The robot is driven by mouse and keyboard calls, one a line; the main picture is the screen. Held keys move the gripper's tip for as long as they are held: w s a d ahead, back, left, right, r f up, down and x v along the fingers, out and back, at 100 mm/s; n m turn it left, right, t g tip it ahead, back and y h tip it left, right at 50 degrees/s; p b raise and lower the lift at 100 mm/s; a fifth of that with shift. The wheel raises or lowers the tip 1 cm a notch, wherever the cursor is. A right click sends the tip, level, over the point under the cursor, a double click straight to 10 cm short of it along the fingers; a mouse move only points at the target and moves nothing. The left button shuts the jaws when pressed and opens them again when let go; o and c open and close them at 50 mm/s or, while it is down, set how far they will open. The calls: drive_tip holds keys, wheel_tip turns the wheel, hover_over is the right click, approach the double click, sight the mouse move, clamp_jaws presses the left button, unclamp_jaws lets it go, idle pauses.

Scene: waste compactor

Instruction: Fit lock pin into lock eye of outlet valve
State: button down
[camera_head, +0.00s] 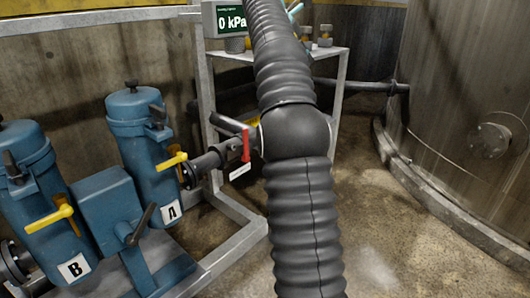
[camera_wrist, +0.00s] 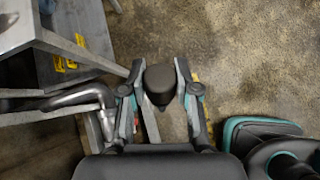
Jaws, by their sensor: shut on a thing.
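My gripper (camera_wrist: 160,92) shows in the wrist view with its two fingers closed around a dark, rounded piece (camera_wrist: 159,78). I take this piece to be the lock pin; its lower part is hidden between the fingers. In the head view, a valve with a red handle (camera_head: 246,143) sits on a dark pipe (camera_head: 212,160) at the steel frame. A white tag (camera_head: 239,171) hangs below the handle. I cannot tell whether this is the outlet valve, and I cannot make out a lock eye. My arm covers the middle of the head view, and my gripper is not visible there.
Blue filter housings (camera_head: 143,150) with yellow handles stand at the left. A pressure display (camera_head: 231,20) reads 0 kPa above the steel frame (camera_head: 205,90). A large metal tank (camera_head: 460,110) stands at the right. The concrete floor (camera_head: 375,230) between them is clear.

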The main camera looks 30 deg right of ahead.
drive_tip(key=a+f+m+t+y+b, duration=0.1)
drive_tip(key=a+f+m, duration=0.3)
drive_tip(key=f, duration=0.6)
drive_tip(key=s+a+f+m+t+y+b, duration=0.1)
drive_tip(key=a+f+m+y+b, duration=0.3)
drive_tip(key=f, duration=0.7)
drive_tip(key=s+a+f+m+y+b, duration=0.1)
drive_tip(key=a+f+m+y+b, duration=0.2)
drive_tip(key=f+m, duration=0.3)
wheel_tip(320, 180, down, 5)
drive_tip(key=shift+a+r+t, duration=0.2)
drive_tip(key=shift+a+t, duration=0.2)
drive_tip(key=shift+a, duration=0.25)
drive_tip(key=shift+r+p, duration=0.15)
drive_tip(key=shift+p, duration=0.15)
drive_tip(key=shift+w+a+p, duration=0.35)
drive_tip(key=shift+w+p, duration=0.15)
drive_tip(key=shift+w, duration=0.45)
drive_tip(key=shift+w+a+p, duration=0.3)
drive_tip(key=shift+w+p, duration=0.2)
drive_tip(key=shift+w, duration=0.4)
drive_tip(key=shift+w+a+p, duration=0.35)
drive_tip(key=shift+w+p, duration=0.15)
drive_tip(key=shift+w, duration=0.45)
drive_tip(key=shift+p, duration=0.35)
